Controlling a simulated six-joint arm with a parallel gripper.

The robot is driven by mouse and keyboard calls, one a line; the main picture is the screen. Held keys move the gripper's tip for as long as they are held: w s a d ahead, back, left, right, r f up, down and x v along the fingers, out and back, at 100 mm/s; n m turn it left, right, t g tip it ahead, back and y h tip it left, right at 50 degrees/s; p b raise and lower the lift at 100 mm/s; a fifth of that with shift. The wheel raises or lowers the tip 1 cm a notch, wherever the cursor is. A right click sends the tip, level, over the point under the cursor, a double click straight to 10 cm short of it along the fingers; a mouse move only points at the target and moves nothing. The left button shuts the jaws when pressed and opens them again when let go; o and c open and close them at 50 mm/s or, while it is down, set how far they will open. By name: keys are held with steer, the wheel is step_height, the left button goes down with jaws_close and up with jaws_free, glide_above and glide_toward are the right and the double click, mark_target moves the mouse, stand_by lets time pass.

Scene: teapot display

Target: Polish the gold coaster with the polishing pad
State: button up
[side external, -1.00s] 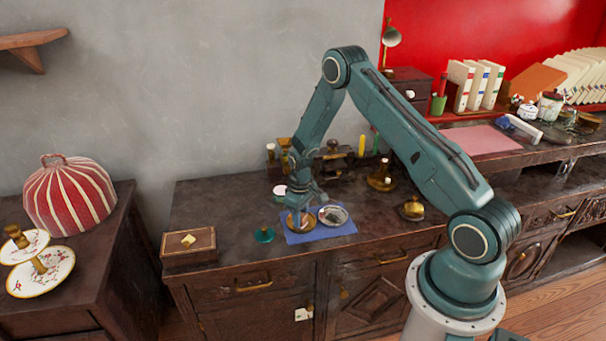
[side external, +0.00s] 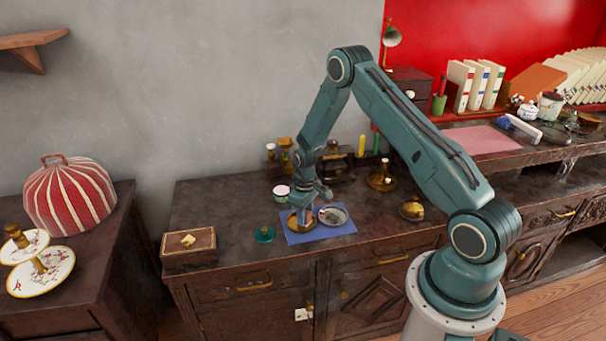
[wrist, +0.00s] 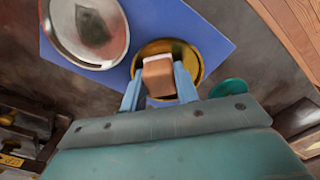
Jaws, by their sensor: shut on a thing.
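The gold coaster (side external: 292,222) lies on a blue mat (side external: 322,236) on the dark cabinet top. In the wrist view the gold coaster (wrist: 194,60) shows as a round dish with a raised rim. My gripper (wrist: 158,86) is shut on the polishing pad (wrist: 159,75), a small brown block with a pale edge. The pad is over the coaster's inside; whether it touches the surface I cannot tell. In the side view my gripper (side external: 303,212) is low over the coaster and hides part of it.
A silver coaster (side external: 333,216) lies beside the gold one on the mat. A teal round piece (side external: 264,235) is just left of the mat. A wooden box (side external: 188,246) stands at the left front corner. Brass pieces (side external: 411,209) stand to the right.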

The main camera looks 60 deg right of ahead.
steer(key=shift+w, duration=0.8)
steer(key=shift+a, duration=0.7)
steer(key=shift+s+a, duration=0.15)
steer(key=shift+s, duration=0.75)
steer(key=shift+w+d, duration=0.5)
steer(key=shift+d, duration=0.4)
steer(key=shift+w, duration=0.4)
steer(key=shift+a, duration=0.75)
steer(key=shift+s+a, duration=0.15)
steer(key=shift+s, duration=0.75)
steer(key=shift+w+r, duration=0.1)
steer(key=shift+r, duration=3.95)
